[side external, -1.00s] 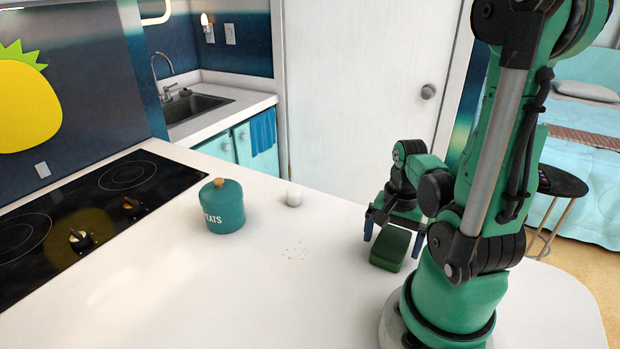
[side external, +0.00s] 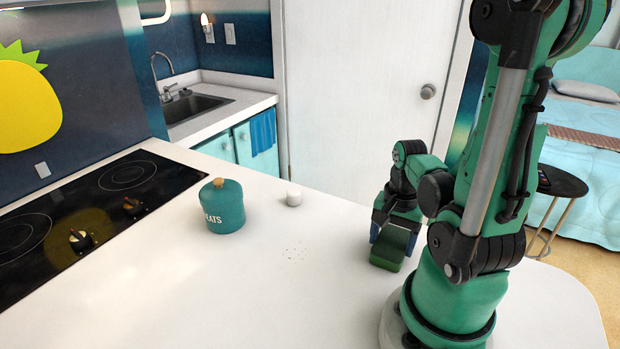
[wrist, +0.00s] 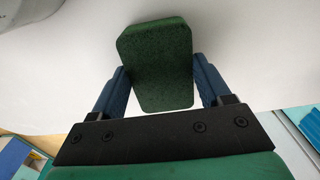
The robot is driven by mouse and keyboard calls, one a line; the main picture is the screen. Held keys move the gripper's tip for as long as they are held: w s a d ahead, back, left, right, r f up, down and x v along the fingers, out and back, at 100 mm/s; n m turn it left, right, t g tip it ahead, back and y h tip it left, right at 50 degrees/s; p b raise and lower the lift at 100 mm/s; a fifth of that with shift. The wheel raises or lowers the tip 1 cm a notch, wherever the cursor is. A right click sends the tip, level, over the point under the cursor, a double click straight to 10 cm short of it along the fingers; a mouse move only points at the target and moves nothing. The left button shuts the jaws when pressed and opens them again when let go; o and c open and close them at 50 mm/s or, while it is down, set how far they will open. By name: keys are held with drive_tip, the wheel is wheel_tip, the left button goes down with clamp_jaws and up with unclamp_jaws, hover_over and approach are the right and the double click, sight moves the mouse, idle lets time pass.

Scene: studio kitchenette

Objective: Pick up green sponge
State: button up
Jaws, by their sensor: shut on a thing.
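The green sponge (side external: 388,247) is a dark green block at the right of the white counter, close to my arm's base. In the wrist view the sponge (wrist: 158,62) lies between the two blue fingers. My gripper (side external: 393,240) is shut on the sponge, one finger on each side; it also shows in the wrist view (wrist: 160,88). The sponge is at or very near the counter surface; I cannot tell if there is a gap under it.
A teal lidded canister (side external: 222,207) and a small white cylinder (side external: 294,195) stand left of the gripper. A black cooktop (side external: 85,215) is at the left. The front of the counter (side external: 220,300) is clear.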

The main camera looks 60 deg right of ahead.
sight(391, 243)
drive_tip(key=shift+r, duration=0.2)
wheel_tip(391, 243, up, 20)
drive_tip(key=shift+f, duration=0.2)
idle(0.6)
